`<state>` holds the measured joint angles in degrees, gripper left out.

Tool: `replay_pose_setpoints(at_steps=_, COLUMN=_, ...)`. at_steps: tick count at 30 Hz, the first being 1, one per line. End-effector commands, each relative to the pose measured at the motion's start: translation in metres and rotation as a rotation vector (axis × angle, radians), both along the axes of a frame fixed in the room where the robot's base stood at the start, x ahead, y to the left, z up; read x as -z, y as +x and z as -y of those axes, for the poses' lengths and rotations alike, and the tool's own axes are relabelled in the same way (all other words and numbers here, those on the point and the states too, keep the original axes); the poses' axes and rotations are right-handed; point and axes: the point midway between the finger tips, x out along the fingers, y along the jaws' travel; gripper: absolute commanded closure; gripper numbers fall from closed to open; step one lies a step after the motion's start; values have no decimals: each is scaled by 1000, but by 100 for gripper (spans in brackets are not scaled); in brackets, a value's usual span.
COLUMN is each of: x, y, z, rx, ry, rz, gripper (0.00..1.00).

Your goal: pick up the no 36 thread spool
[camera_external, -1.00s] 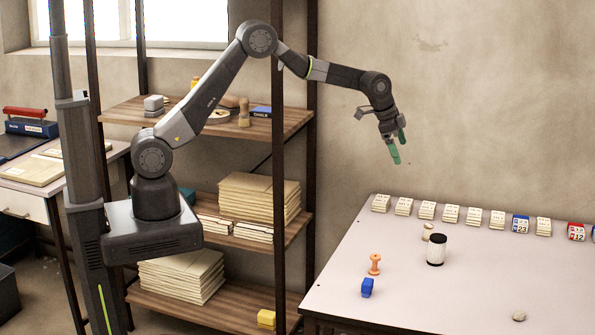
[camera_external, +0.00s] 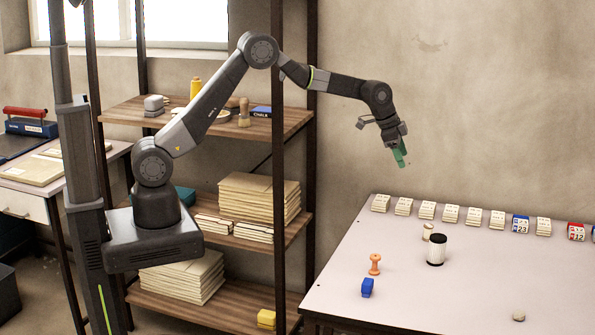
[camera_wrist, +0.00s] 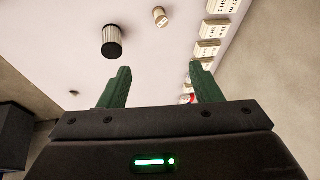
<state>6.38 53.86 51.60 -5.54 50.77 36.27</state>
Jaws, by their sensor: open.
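No number 36 is legible on any spool. A dark cylinder with a white side and black ends (camera_external: 436,250) stands upright on the table; it also shows in the wrist view (camera_wrist: 112,42). A small beige spool-like piece (camera_external: 428,232) is just behind it, and shows in the wrist view too (camera_wrist: 160,17). An orange spool (camera_external: 375,265) stands nearer the table's left edge. My gripper (camera_external: 402,157) is open and empty, high above the table's back left. Its green fingers stand wide apart in the wrist view (camera_wrist: 160,80).
Several white number cards (camera_external: 451,214) line the back by the wall. A shelf (camera_external: 210,125) stands left of the table.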

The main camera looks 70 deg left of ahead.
Motion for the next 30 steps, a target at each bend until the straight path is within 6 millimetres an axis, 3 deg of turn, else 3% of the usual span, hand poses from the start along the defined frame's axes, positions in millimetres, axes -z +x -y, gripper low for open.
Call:
replay_pose_setpoints(at_steps=1, x=29, y=5, z=0, rx=-19, ry=-15, rz=4, gripper=42)
replay_pose_setpoints(at_steps=12, x=127, y=41, z=2, rx=-178, ry=-157, rz=51, gripper=42)
replay_pose_setpoints(at_steps=18, x=157, y=55, z=1, rx=-238, ry=-212, rz=67, gripper=42)
replay_pose_setpoints(at_steps=26, x=170, y=64, z=3, rx=-259, ry=-232, rz=72, gripper=42)
replay_pose_setpoints(at_steps=30, x=190, y=75, z=9, rx=-257, ry=-231, rz=70, gripper=42)
